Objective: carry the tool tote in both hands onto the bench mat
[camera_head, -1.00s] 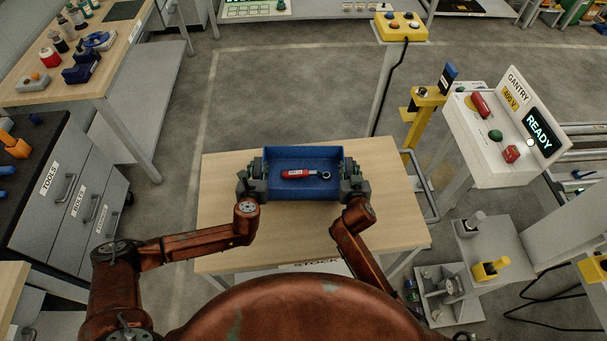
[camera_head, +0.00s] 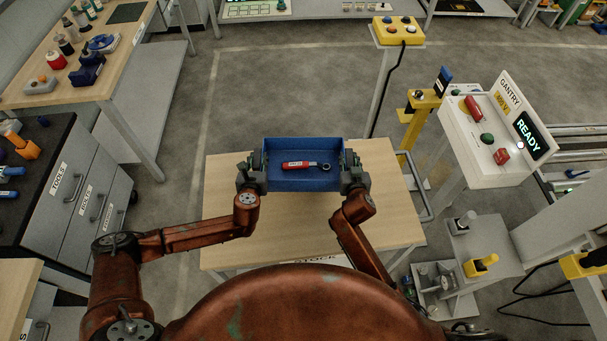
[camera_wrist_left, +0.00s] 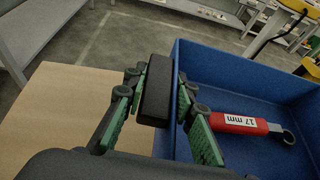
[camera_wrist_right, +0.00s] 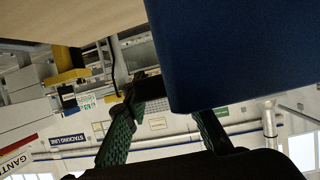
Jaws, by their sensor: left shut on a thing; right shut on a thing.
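The tool tote (camera_head: 303,183) is an open blue tray, level over the wooden table in front of me; it appears lifted a little off the top. A red-handled wrench (camera_head: 298,165), marked 17 mm in the left wrist view (camera_wrist_left: 238,122), lies inside it. My left gripper (camera_head: 257,172) is shut on the tote's left end, at a dark grip block (camera_wrist_left: 157,88). My right gripper (camera_head: 348,171) is shut on the right end; the tote's blue wall (camera_wrist_right: 235,50) fills much of the right wrist view. A dark mat (camera_head: 127,12) lies on the bench at the far left.
The wooden table (camera_head: 300,222) is otherwise bare. The left bench (camera_head: 125,50) holds bottles and small tools along its left side. A drawer cabinet (camera_head: 62,180) stands at left, a gantry control console (camera_head: 500,125) at right. Floor is open behind the table.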

